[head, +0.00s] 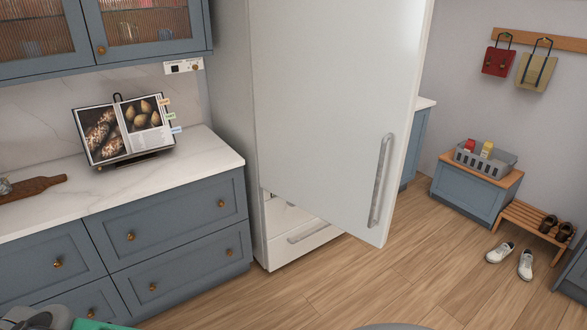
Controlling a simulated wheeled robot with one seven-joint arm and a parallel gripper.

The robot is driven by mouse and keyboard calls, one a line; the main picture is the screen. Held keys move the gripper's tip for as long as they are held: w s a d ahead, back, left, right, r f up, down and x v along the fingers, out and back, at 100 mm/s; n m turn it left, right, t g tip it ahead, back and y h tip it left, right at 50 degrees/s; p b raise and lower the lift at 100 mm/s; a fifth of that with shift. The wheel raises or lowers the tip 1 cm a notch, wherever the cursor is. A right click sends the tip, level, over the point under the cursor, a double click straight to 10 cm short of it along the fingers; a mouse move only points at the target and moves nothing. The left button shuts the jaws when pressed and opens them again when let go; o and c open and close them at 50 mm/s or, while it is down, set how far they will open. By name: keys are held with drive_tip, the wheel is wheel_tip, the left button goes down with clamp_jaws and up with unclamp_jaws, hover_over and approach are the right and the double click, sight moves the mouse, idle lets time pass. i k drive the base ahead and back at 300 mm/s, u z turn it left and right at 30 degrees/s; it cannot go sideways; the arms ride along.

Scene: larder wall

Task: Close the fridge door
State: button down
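The fridge door (320,110) is a large white panel in the middle of the head view. It stands ajar, swung out from the fridge body (232,110), with its left edge at the fridge's left side. A vertical grey bar handle (380,180) is on the door's outer face near its free right edge. Under the door, the lower drawer front (300,240) of the fridge shows, with its own bar handle. The fridge's inside is mostly hidden behind the door. I cannot make out my gripper in this view.
Blue drawers with a white counter (215,155) stand left of the fridge, holding a cookbook (122,130). Wood floor (330,285) is clear before the door. At right are a blue bench (465,190) with a grey basket (485,160), a shoe rack (535,225) and white shoes (525,265).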

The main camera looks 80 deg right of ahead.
sight(336, 83)
drive_tip(key=u, duration=0.8)
drive_tip(key=k, duration=0.75)
drive_tip(key=z, duration=1.85)
drive_tip(key=i, duration=0.5)
drive_tip(key=z, duration=0.1)
